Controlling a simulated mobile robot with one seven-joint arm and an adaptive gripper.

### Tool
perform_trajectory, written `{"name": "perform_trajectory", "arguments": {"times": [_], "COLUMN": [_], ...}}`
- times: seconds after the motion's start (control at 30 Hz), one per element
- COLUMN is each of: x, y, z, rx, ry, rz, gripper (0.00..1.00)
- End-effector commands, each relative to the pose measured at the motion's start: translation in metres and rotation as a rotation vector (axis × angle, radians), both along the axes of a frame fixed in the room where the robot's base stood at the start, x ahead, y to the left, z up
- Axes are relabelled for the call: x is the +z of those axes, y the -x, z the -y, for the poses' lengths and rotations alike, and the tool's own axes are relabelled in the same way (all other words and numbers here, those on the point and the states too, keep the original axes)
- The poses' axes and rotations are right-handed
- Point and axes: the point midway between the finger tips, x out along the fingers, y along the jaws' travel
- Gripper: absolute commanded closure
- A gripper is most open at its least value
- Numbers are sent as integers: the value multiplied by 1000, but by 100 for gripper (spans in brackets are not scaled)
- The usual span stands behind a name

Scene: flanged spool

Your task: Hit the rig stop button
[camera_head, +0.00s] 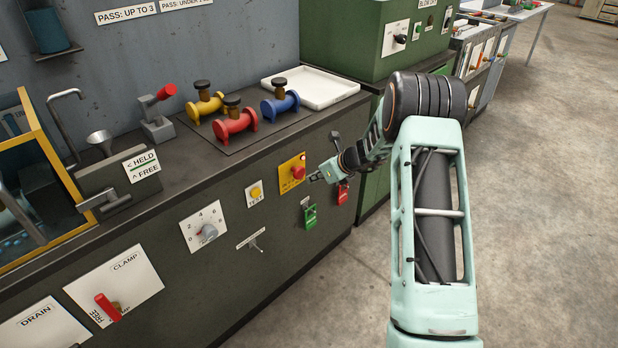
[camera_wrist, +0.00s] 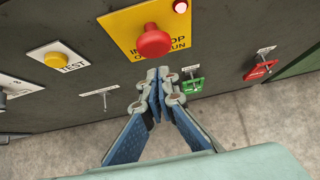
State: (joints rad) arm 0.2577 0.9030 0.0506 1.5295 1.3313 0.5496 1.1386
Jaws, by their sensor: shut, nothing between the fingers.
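The stop button (camera_head: 298,172) is a red mushroom head on a yellow plate (camera_head: 287,183) on the front of the dark bench. In the wrist view the red button (camera_wrist: 153,41) stands out from the yellow plate (camera_wrist: 118,20), with a lit red lamp (camera_wrist: 180,6) at its upper right. My gripper (camera_head: 313,177) is just right of the button in the head view. In the wrist view my gripper (camera_wrist: 157,76) has its fingertips together and empty, just below the button in the picture. I see a small gap between the tips and the button; its depth is hard to judge.
A yellow TEST button (camera_head: 255,193) sits left of the plate. A green tag (camera_head: 310,216) and a red tag (camera_head: 343,193) hang to its lower right. A dial (camera_head: 207,232) is further left. Red, yellow and blue flanged spools (camera_head: 235,121) stand on top. Floor in front is clear.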

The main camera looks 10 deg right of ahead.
Motion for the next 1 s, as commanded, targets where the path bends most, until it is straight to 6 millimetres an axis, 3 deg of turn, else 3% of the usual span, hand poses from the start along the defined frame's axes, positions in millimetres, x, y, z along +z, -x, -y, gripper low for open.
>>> {"name": "perform_trajectory", "arguments": {"times": [0.3,0.5,1.0], "x": [45,64,70], "y": [37,54,60], "z": [32,44,48], "rx": [-1,0,1], "ry": [3,3,2], "rz": [1,0,-2], "gripper": [100,100,100]}}
